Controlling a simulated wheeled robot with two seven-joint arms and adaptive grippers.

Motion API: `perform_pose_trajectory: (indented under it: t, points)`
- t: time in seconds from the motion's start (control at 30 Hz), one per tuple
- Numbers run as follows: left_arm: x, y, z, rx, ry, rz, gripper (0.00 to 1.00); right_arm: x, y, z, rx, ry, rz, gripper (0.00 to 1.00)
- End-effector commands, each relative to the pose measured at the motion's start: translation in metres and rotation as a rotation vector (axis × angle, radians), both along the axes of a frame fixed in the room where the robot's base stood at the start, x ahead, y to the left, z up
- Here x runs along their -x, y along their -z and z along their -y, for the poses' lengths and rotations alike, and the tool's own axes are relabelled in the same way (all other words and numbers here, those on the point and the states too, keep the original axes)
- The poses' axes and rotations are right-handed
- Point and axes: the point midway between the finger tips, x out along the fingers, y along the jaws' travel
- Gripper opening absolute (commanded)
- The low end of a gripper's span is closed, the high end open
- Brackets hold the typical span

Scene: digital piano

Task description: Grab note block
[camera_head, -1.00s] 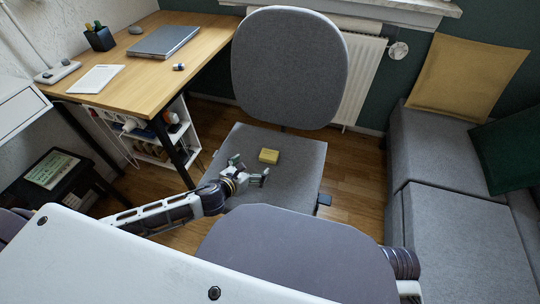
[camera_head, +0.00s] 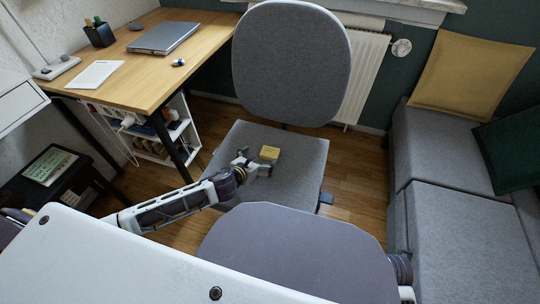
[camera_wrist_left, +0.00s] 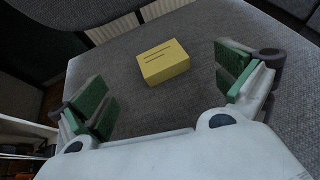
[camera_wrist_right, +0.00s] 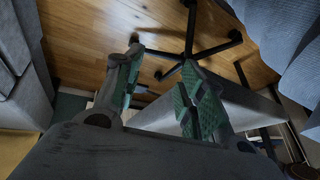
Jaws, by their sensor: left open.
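The yellow note block (camera_head: 270,153) lies on the grey seat of the office chair (camera_head: 288,174). In the left wrist view the block (camera_wrist_left: 164,63) has dark lines on its top and shows in the gap ahead of the two fingers. My left gripper (camera_head: 250,166) is open and empty, right beside the block on its near left side. It also shows in the left wrist view (camera_wrist_left: 162,75), with green pads spread wide. My right gripper (camera_wrist_right: 157,92) shows in the right wrist view, fingers apart with nothing between them; it is hidden in the head view.
The wooden desk (camera_head: 125,84) at the left bears a laptop (camera_head: 163,38), a paper pad (camera_head: 96,74) and a pen cup (camera_head: 100,35). The chair backrest (camera_head: 290,64) rises behind the seat. A grey sofa (camera_head: 470,225) stands at the right. Wooden floor (camera_head: 358,180) is clear between chair and sofa.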

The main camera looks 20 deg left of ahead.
Motion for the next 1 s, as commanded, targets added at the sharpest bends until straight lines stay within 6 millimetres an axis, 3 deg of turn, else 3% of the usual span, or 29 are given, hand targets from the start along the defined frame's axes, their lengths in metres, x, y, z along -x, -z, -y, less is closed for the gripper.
perform_pose_trajectory:
  t: [0.27,1.0]
  points:
    - [-0.020,0.011,0.005,0.001,0.000,0.001,1.00,0.000,0.021,-0.004,-0.026,0.009,0.020,0.40]
    - [-0.032,0.018,0.007,0.001,-0.001,0.001,1.00,-0.006,0.028,-0.008,-0.051,0.017,0.057,0.40]
